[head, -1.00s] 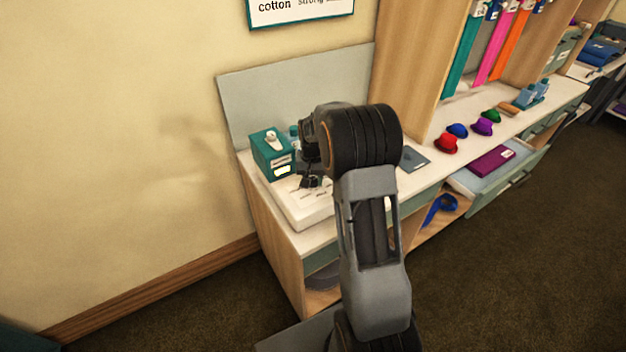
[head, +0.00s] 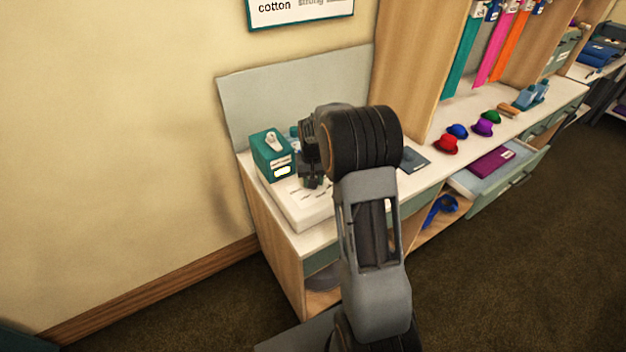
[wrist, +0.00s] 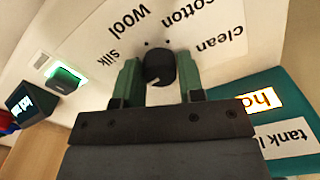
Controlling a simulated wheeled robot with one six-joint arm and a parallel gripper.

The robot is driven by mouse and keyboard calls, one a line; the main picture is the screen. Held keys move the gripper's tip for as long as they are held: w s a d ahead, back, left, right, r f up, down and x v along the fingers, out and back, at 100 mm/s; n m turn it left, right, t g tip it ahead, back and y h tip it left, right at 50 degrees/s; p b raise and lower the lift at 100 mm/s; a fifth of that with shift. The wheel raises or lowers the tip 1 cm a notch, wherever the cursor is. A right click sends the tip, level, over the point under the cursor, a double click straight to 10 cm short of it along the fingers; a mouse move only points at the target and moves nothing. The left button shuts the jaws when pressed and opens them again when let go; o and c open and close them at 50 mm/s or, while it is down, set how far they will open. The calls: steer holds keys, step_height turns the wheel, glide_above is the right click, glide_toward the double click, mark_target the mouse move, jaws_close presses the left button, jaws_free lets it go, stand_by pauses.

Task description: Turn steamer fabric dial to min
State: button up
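The fabric dial (wrist: 159,68) is a small round black knob on a white panel (wrist: 85,40) in the wrist view. The words silk, wool, cotton and clean stand around it, upside down or slanted in this view. A small light mark shows low on the knob; I cannot tell which label it matches. My gripper (wrist: 160,76) has its two green fingers on either side of the knob, close against it, and looks shut on it. In the head view my gripper (head: 312,180) is over the white steamer panel (head: 300,210), and my wrist hides the dial.
A teal tank box (head: 272,155) with a lit display stands beside the panel. A green-lit switch (wrist: 65,78) and a dark display box (wrist: 30,103) lie left in the wrist view. A wooden divider (head: 410,70) rises to the right; coloured caps (head: 446,145) lie beyond it.

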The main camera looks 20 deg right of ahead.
steer(key=o, duration=0.4)
steer(key=shift+r, duration=0.1)
step_height(320, 180, up, 14)
stand_by(0.5)
stand_by(0.5)
steer(key=s+a+n+t, duration=0.1)
steer(key=s+a, duration=0.2)
steer(key=s, duration=0.4)
steer(key=s+a+n+t, duration=0.1)
steer(key=s+a, duration=0.3)
steer(key=s, duration=0.3)
steer(key=s+a+f+n+t, duration=0.1)
steer(key=s+a, duration=0.3)
steer(key=s, duration=0.4)
steer(key=shift+t, duration=0.3)
